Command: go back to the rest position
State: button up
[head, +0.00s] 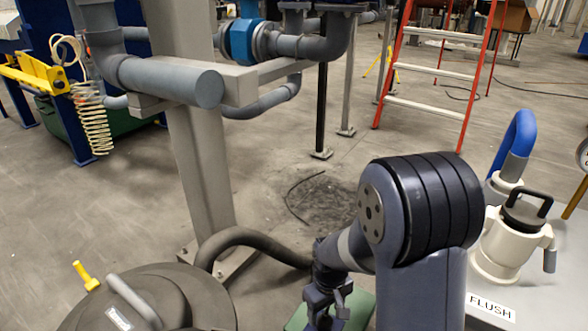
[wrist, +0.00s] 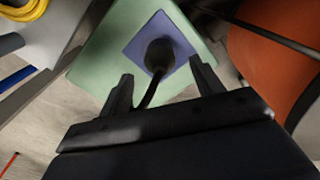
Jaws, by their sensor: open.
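My gripper (head: 328,300) hangs low at the bottom middle of the head view, with my arm behind it. In the wrist view my gripper (wrist: 161,70) is open, with its two dark fingers apart. A black rounded knob or plug (wrist: 158,54) shows between and beyond the fingertips, with a dark curved strip running down from it. It sits on a blue-purple square (wrist: 135,50) on a pale green block (wrist: 92,62). I cannot tell whether the fingers touch it. The green block (head: 362,308) also shows beside my gripper in the head view, partly hidden by my arm.
A grey lidded drum (head: 190,290) with a hose stands at the lower left. A white surface labelled FLUSH (head: 490,307) bears a cream canister (head: 505,245) at the right. A grey post (head: 200,170) with pipes and a red ladder (head: 390,70) stand behind. Open floor lies between them.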

notch_tip(320, 180, down, 5)
jog(key=shift+f+b, duration=0.1)
jog(key=shift+b, duration=0.75)
jog(key=shift+r, duration=0.3)
